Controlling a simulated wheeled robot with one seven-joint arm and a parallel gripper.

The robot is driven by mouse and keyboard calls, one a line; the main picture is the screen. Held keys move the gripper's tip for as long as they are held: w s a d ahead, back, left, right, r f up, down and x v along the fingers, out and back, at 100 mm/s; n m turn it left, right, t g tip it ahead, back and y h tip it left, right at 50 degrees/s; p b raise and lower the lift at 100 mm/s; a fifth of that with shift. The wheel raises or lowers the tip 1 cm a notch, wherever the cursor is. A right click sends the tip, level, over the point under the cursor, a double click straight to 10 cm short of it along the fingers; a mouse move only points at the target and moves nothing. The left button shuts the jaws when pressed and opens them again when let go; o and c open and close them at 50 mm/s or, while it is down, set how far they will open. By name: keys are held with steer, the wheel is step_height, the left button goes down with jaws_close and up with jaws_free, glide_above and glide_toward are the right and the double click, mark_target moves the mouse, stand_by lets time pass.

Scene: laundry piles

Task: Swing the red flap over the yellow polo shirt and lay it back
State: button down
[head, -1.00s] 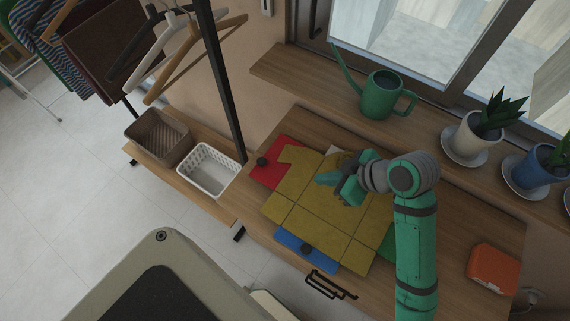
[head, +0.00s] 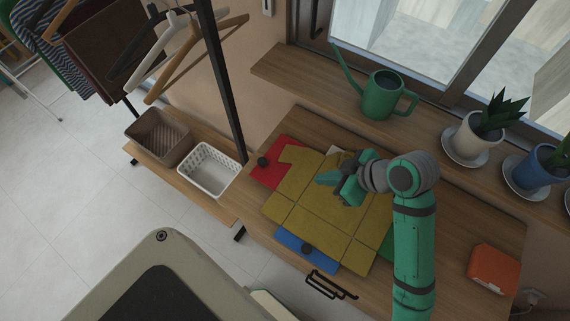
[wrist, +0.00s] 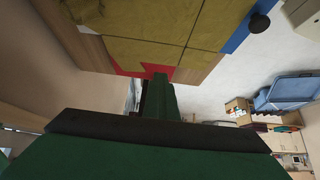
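The yellow polo shirt (head: 322,211) lies spread on a folding board on the wooden table. The red flap (head: 270,175) lies flat, its outer part with a dark knob (head: 263,161) showing at the shirt's left; the shirt covers the rest. My gripper (head: 322,179) hovers over the shirt's upper middle, to the right of the red flap's bare part, fingers together and empty. In the wrist view the fingers (wrist: 158,90) form one narrow green column, with a red edge (wrist: 128,68) of the flap behind their tips. Whether they touch anything I cannot tell.
The blue flap (head: 303,246) shows at the board's front, and a green panel (head: 387,243) at the right. An orange box (head: 493,268) lies on the table's right. A watering can (head: 385,95) and potted plants stand on the sill behind. A white basket (head: 211,170) stands left.

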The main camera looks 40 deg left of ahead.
steer(key=a, duration=0.2)
steer(key=a+r+h, duration=0.1)
steer(key=shift+s+a, duration=0.2)
steer(key=shift+a, duration=0.15)
steer(key=shift+a, duration=0.1)
steer(key=a, duration=0.2)
steer(key=a+h, duration=0.1)
steer(key=shift+s+a+r, duration=0.1)
steer(key=shift+s+a, duration=0.1)
steer(key=shift+a, duration=0.2)
steer(key=shift+s+a+f+h, duration=0.1)
steer(key=shift+a+f+h, duration=0.1)
steer(key=shift+a, duration=0.45)
steer(key=shift+s+a+f+h, duration=0.1)
steer(key=shift+a+f+h, duration=0.1)
steer(key=shift+a, duration=0.4)
steer(key=shift+a+f+h, duration=0.1)
steer(key=shift+a+h, duration=0.1)
steer(key=shift+a, duration=0.45)
